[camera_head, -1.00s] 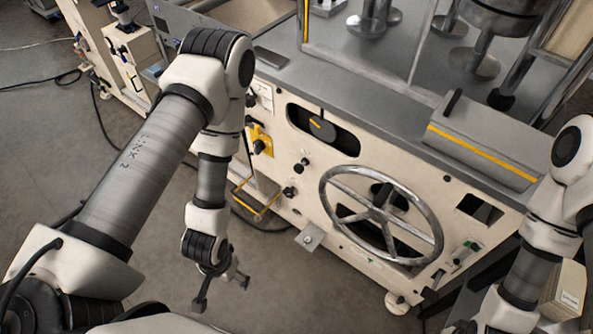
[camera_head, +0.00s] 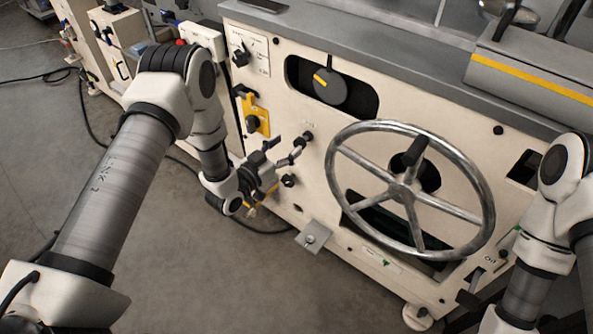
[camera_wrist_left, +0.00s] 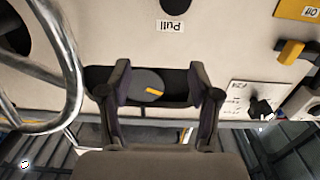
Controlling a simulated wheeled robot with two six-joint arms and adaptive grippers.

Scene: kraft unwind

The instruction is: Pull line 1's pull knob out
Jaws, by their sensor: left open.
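A round black knob (camera_head: 307,137) sits on the cream machine panel in the head view, just beyond my left gripper. In the left wrist view a dark knob (camera_wrist_left: 175,6) is cut off by the top edge, beside an upside-down "Pull" label (camera_wrist_left: 170,27). My left gripper (camera_head: 287,148) is open and empty in front of the panel. Its two fingers (camera_wrist_left: 160,97) frame the dark dial with a yellow mark (camera_wrist_left: 146,87), farther back. I cannot tell whether a finger touches the knob. My right gripper is outside the view.
A large metal handwheel (camera_head: 403,190) stands out from the panel right of my left gripper. A yellow-plated switch (camera_head: 256,116) is to its left. Another black knob (camera_head: 289,180) sits lower, close to the gripper. The floor (camera_head: 190,270) in front is clear.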

